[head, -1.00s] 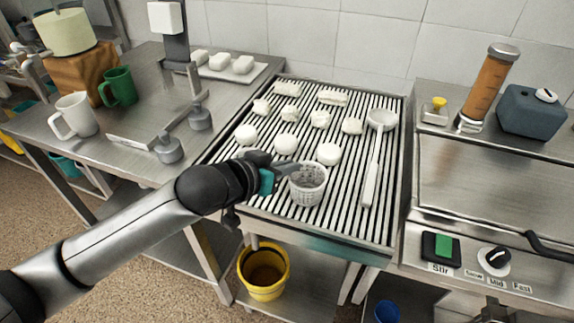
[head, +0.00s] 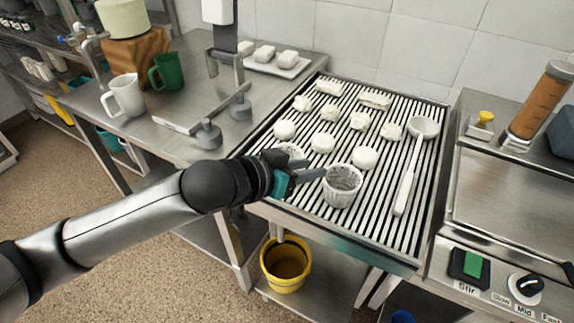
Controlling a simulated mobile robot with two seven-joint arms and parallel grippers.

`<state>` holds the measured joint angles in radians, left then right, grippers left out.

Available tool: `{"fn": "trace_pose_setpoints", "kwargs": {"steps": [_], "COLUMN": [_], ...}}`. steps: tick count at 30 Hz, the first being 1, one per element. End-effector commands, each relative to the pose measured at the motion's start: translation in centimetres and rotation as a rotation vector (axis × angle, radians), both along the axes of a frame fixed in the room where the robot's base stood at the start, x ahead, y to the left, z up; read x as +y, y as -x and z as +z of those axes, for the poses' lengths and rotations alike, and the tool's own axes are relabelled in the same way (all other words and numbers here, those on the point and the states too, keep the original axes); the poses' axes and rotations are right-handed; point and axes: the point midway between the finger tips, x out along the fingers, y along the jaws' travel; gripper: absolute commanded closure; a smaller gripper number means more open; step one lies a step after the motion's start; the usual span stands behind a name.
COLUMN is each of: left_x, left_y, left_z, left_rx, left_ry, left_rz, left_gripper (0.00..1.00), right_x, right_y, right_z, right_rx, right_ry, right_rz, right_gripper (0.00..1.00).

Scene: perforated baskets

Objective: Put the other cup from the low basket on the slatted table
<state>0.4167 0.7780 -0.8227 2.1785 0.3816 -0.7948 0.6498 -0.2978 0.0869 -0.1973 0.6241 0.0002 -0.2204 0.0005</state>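A white perforated cup (head: 342,188) stands upright on the slatted table (head: 428,232), near its front edge. A second white rounded rim (head: 291,149) shows behind my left gripper, mostly hidden; it looks like another cup. My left gripper (head: 318,172) comes in from the left with its fingertips at the left rim of the front cup. Its fingers are seen edge-on, so their gap and any contact with the rim are unclear. My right gripper is not in view. I cannot make out a low basket for certain.
Several white dumpling-like pieces (head: 364,158) and a white ladle (head: 409,175) lie on the slats. A yellow bucket (head: 285,285) stands on the shelf below. Left are a white mug (head: 126,97) and a green mug (head: 167,71). A control panel (head: 500,285) is at right.

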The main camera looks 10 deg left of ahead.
Motion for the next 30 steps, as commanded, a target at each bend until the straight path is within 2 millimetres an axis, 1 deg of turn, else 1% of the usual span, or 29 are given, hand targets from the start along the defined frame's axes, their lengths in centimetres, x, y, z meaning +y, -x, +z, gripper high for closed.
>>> {"fn": "trace_pose_setpoints", "kwargs": {"steps": [1, 6, 12, 17, 25, 28, 30], "left_x": [0.6, 2.2, 3.3, 3.5, 3.5, 3.2, 3.0], "left_y": [0.8, 3.0, 4.4, 4.7, 4.7, 4.9, 5.2], "left_z": [0.7, 2.1, 2.9, 3.2, 3.2, 2.9, 2.3], "left_rx": [0.001, 0.002, 0.002, 0.0, 0.001, 0.004, 0.011], "left_ry": [-0.003, -0.003, -0.001, 0.0, 0.001, -0.002, -0.012], "left_rz": [-0.001, 0.0, 0.001, -0.001, 0.0, 0.004, 0.012], "left_gripper": [0.63, 0.63, 0.63, 0.63, 0.63, 0.63, 0.63], "right_x": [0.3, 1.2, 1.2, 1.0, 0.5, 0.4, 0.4], "right_y": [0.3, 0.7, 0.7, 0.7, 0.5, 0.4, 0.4], "right_z": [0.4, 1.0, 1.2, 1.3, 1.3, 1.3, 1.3], "right_rx": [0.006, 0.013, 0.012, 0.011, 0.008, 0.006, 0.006], "right_ry": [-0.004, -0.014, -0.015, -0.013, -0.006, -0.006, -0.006], "right_rz": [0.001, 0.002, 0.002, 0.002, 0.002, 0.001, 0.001], "right_gripper": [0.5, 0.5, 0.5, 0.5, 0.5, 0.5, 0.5]}}
